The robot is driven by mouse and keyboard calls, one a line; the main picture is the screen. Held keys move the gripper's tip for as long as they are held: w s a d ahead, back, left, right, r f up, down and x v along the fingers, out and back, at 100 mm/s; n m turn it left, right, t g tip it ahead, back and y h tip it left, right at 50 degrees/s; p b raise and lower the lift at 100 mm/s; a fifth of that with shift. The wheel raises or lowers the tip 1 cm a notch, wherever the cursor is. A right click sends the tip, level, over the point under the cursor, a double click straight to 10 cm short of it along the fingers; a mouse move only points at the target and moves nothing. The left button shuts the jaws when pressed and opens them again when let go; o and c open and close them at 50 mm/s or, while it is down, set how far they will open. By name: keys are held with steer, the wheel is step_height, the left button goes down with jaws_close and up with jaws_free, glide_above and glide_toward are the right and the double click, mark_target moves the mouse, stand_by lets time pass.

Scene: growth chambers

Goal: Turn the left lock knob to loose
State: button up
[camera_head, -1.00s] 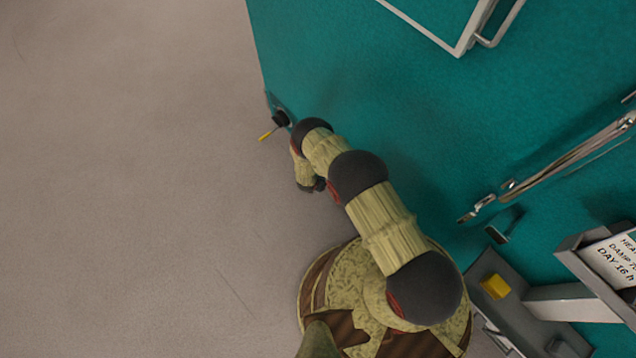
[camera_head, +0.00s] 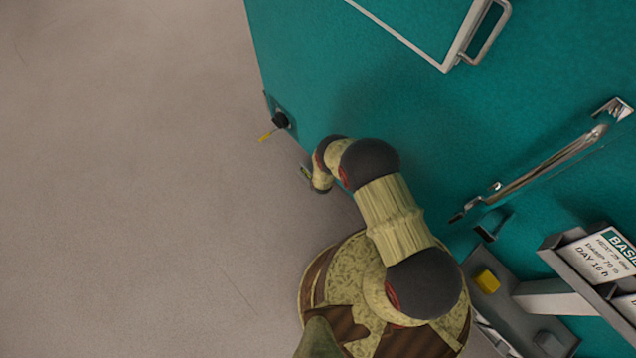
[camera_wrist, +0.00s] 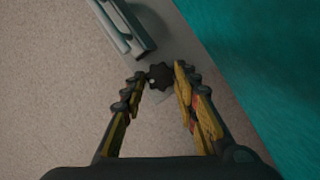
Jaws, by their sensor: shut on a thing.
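In the wrist view a dark, lobed knob (camera_wrist: 159,76) sits between the two fingertips of my gripper (camera_wrist: 160,82), with a pale plate beside it. The gripper is shut on this knob. The knob's pointer or mark cannot be made out, so its setting cannot be told. In the head view my wrist is low beside the left edge of the teal chamber (camera_head: 330,70), and my arm hides most of the gripper. A black knob with a yellow tip (camera_head: 279,121) stands on that edge, apart from my wrist.
A grey bar-shaped part (camera_wrist: 124,28) lies close by in the wrist view. In the head view a long metal handle (camera_head: 545,165) and a framed panel with a handle (camera_head: 487,38) are on the chamber. A sign (camera_head: 605,258) stands at right. The floor at left is clear.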

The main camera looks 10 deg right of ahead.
stand_by(0.4)
steer(key=o, duration=0.9)
steer(key=shift+c, duration=0.2)
steer(key=v, duration=1.2)
steer(key=shift+d, duration=0.1)
